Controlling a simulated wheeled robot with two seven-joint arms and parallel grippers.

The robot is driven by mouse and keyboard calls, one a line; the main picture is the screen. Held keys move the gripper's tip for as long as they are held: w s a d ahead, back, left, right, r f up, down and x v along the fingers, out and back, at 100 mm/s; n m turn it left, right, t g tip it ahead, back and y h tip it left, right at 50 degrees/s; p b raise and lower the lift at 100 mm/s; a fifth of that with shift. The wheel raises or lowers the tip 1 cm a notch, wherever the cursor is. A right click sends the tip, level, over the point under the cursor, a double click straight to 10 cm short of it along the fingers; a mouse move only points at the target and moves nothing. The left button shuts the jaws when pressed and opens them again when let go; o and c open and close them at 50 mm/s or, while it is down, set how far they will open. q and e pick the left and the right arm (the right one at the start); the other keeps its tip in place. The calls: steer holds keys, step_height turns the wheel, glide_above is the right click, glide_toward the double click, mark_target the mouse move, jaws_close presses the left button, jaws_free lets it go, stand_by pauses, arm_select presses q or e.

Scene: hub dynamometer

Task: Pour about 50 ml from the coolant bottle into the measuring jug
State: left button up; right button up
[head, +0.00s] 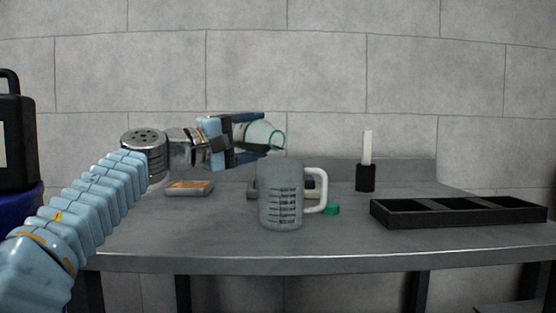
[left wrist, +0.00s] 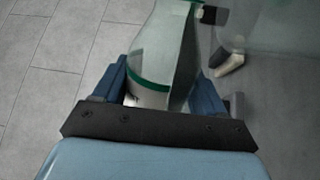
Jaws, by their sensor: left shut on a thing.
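My left gripper (head: 262,140) is shut on the coolant bottle (head: 258,134), a clear bottle with green bands and a white label. The bottle is tipped well over, its mouth end pointing right and slightly down, just above the measuring jug's rim. In the left wrist view the bottle (left wrist: 165,50) lies between the blue fingers. The measuring jug (head: 281,190) is a greyish translucent jug with dark marks and a white handle, upright on the bench. I cannot make out a stream or the liquid level in the jug. My right gripper is out of view.
A green cap (head: 332,209) lies right of the jug. A black divided tray (head: 458,221) stands at the bench's right. A black holder with a white stick (head: 365,178) and a shallow tan-topped tray (head: 189,194) stand behind. Front left of the bench (head: 160,235) is clear.

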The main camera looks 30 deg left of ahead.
arm_select(q)
steer(key=shift+a, duration=0.1)
steer(key=shift+w+a, duration=0.25)
steer(key=shift+a, duration=0.55)
steer(key=shift+a+m, duration=0.1)
steer(key=shift+m, duration=0.2)
steer(key=shift+r+m, duration=0.25)
steer(key=shift+m, duration=0.15)
stand_by(2.7)
steer(key=shift+f, duration=0.1)
